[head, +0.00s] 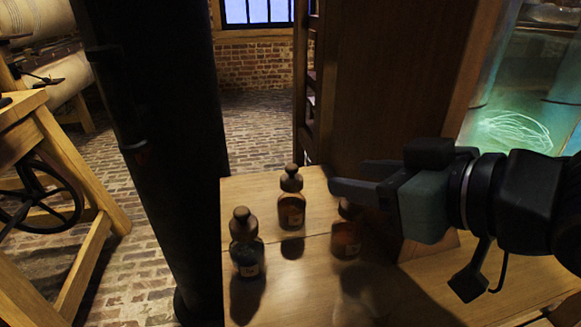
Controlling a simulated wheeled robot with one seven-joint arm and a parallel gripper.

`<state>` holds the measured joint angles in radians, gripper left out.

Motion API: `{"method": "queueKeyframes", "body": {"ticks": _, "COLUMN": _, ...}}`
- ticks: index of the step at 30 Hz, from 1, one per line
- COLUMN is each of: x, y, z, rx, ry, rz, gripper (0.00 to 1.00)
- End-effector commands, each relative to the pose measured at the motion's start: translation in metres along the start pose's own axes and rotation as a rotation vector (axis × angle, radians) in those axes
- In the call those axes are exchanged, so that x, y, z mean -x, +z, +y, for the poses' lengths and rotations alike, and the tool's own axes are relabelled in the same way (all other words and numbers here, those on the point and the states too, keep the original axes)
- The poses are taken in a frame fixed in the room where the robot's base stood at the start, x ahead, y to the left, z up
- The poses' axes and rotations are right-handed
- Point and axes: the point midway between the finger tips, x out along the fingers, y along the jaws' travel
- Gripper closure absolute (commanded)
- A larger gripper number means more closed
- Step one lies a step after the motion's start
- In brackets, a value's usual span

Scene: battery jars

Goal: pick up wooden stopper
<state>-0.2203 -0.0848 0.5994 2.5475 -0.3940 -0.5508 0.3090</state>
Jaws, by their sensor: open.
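The middle amber bottle (291,214) carries a similar wooden stopper (291,171). The right amber bottle (346,240) is partly behind and below my gripper, which hides most of its top. My gripper (348,177) is open and empty, pointing left. Its fingers are to the right of the middle bottle and appear above the right bottle; I cannot tell the exact height.
The wooden table top (310,265) has free room around the bottles. A black column (160,150) rises just left of the table. A tall dark wooden cabinet (385,80) stands behind, and a glowing green glass tank (520,110) is at the right.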

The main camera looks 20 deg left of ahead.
Motion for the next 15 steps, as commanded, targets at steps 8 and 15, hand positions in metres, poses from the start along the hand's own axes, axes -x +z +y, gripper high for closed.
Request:
{"method": "queueKeyframes", "body": {"ticks": 8, "x": -0.013, "y": -0.008, "z": -0.002, "rx": -0.013, "ry": -0.026, "rz": 0.005, "gripper": 0.57}}
{"method": "queueKeyframes", "body": {"ticks": 15, "x": -0.023, "y": -0.006, "z": -0.002, "rx": -0.009, "ry": -0.013, "rz": 0.000, "gripper": 0.57}}
